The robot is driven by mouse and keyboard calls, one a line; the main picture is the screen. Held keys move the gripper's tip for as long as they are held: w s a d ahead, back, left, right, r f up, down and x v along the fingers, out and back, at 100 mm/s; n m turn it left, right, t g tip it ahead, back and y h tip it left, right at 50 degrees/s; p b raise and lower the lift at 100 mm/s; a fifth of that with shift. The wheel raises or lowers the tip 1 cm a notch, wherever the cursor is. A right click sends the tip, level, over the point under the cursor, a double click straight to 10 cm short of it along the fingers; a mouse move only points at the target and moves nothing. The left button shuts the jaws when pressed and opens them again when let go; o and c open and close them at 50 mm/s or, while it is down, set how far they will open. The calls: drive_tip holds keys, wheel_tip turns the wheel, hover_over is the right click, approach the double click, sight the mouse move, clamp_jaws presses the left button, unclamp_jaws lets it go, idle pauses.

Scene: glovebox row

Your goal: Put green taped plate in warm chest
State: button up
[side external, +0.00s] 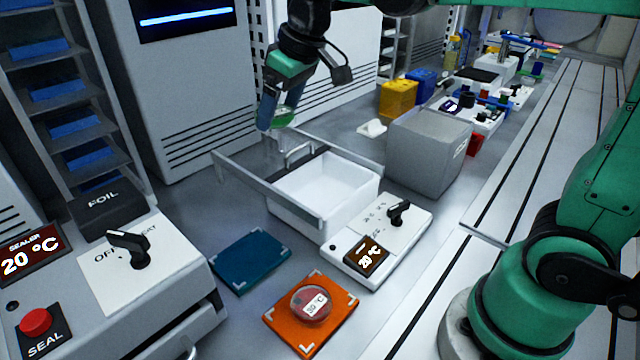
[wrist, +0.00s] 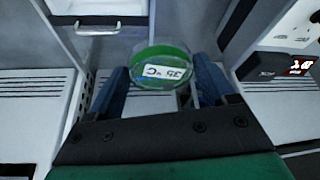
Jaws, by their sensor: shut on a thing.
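My gripper (side external: 272,117) is shut on a clear round plate with green tape (side external: 284,117). In the wrist view the plate (wrist: 162,65) sits between the two blue fingers (wrist: 160,82), with a "35 °C" label reading upside down. The gripper holds it in the air near the back left of an open white bin (side external: 322,187) with grey rails and a metal handle. A control panel reading 20 °C (side external: 372,256), with a black knob, adjoins the bin. I cannot tell for sure whether this is the warm chest. The bin's visible inside is empty.
A red-taped plate (side external: 312,302) lies on an orange mat (side external: 275,312); a blue mat (side external: 251,262) beside it is bare. A grey box (side external: 430,152) stands right of the bin. The sealer (side external: 130,275) is at left. Yellow (side external: 398,98) and blue containers stand behind.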

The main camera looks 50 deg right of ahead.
drive_tip(key=m, duration=0.2)
hover_over(322, 201)
drive_tip(key=s, duration=0.1)
drive_tip(key=shift+h, duration=0.4)
wheel_tip(322, 201, down, 15)
drive_tip(key=shift+s+f, duration=0.1)
drive_tip(key=shift+s, duration=0.05)
drive_tip(key=shift+f, duration=2.35)
drive_tip(key=shift+f, duration=0.15)
drive_tip(key=o, duration=1.1)
drive_tip(key=shift+o, duration=0.2)
